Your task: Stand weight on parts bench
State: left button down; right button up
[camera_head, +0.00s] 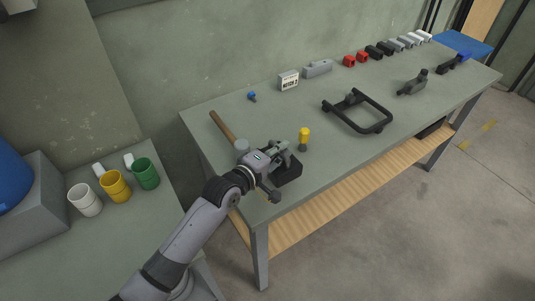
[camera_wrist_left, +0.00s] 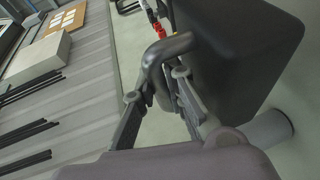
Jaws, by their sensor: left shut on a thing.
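The weight, a black block (camera_head: 289,173), is at the near left end of the parts bench (camera_head: 240,111). In the left wrist view the black block (camera_wrist_left: 245,50) fills the upper right, with a curved grey handle (camera_wrist_left: 165,48) on its side. My left gripper (camera_head: 277,153) is shut on this handle; the fingers (camera_wrist_left: 160,100) close around it. I cannot tell whether the block's underside touches the bench top. My right gripper is not in view.
A hammer (camera_head: 222,127) lies left of the weight, and a yellow-topped piece (camera_head: 304,135) stands close to its right. A black frame (camera_head: 372,125) lies farther right. Several small parts line the back edge. Mugs (camera_head: 115,185) stand on a side table.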

pick_arm(q)
jog(key=shift+w+r, duration=0.3)
jog(key=shift+d, duration=0.1)
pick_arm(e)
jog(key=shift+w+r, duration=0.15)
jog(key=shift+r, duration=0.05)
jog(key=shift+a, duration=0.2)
pick_arm(q)
jog(key=shift+f, duration=0.2)
jog(key=shift+f+b, duration=2.05)
jog(key=shift+f, duration=0.85)
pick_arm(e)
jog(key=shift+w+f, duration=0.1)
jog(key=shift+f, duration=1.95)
pick_arm(q)
jog(key=shift+f+b, duration=0.3)
jog(key=shift+f, duration=0.15)
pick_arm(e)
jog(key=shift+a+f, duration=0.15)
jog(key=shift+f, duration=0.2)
